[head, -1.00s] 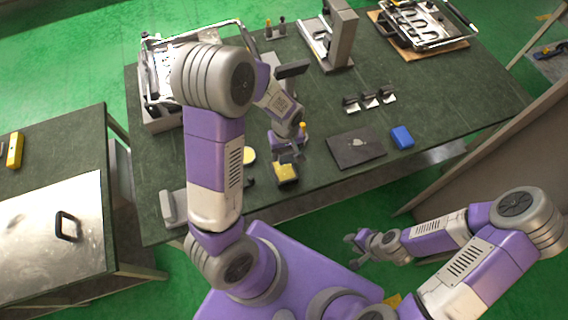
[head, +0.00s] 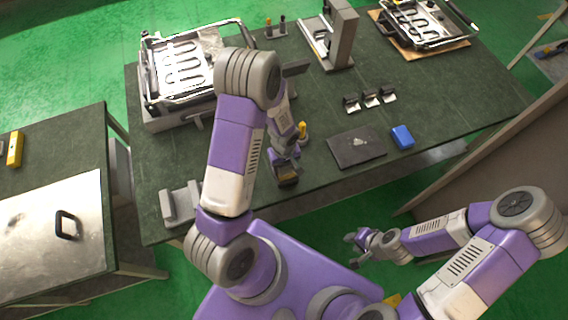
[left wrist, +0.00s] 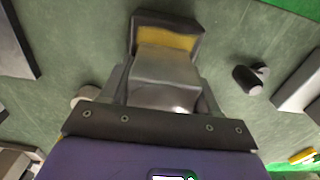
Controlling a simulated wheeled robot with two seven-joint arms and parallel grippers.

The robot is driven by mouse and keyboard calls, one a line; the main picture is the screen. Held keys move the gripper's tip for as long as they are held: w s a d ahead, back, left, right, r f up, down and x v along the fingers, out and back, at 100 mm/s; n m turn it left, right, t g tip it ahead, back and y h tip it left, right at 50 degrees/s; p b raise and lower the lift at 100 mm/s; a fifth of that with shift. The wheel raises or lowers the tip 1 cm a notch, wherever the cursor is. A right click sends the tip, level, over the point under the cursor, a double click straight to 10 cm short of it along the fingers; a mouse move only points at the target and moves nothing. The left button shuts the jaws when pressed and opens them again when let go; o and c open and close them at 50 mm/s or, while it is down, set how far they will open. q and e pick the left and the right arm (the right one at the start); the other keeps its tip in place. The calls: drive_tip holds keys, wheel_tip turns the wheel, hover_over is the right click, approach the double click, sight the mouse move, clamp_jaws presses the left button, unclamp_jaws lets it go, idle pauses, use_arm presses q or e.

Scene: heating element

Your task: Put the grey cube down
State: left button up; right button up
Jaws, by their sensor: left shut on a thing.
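The grey cube (left wrist: 165,68) is between the two fingers of my left gripper (left wrist: 163,85) in the left wrist view. My left gripper is shut on it. Just beyond the cube is a small dark open box with a yellow inside (left wrist: 168,38); the cube covers part of it in this view. In the head view the box (head: 287,178) sits near the table's front edge, with my left gripper (head: 285,160) right over it. I cannot tell whether the cube touches the box. My right gripper (head: 358,248) is empty and looks open, off the table's front edge.
The dark green table (head: 440,100) holds a dark plate (head: 356,148), a blue block (head: 402,137), several small metal holders (head: 370,100) and a grey stand (head: 340,35). A heating-element tray (head: 180,65) is at the back left. A small dark part (left wrist: 248,78) lies right of the box.

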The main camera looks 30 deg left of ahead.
use_arm(q)
drive_tip(key=o, duration=1.4)
drive_tip(key=shift+f, duration=0.1)
drive_tip(key=shift+r, duration=0.5)
wheel_tip(320, 180, up, 11)
drive_tip(key=shift+r+p, duration=0.2)
drive_tip(key=shift+p, duration=0.3)
